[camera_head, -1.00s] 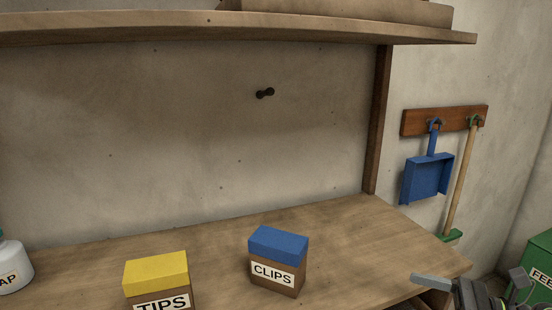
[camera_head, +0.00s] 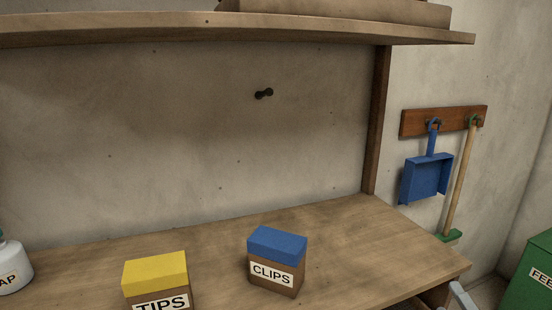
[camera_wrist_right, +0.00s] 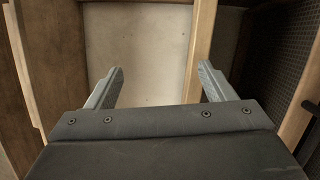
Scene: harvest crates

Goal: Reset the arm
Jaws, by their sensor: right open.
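My right gripper (camera_wrist_right: 160,88) is open and empty in the right wrist view, its two grey fingers wide apart. Behind them are a pale panel and wooden uprights, with nothing between the fingers. In the head view only a small grey piece of my right arm shows at the bottom right edge, beyond the workbench (camera_head: 345,225). My left gripper is not in view.
On the bench stand a blue-topped CLIPS box (camera_head: 277,260), a yellow-topped TIPS box (camera_head: 156,280) and a white bottle (camera_head: 12,268). A shelf (camera_head: 240,32) runs above. A blue dustpan (camera_head: 427,178) hangs right; a green FEED bin (camera_head: 530,275) stands lower right.

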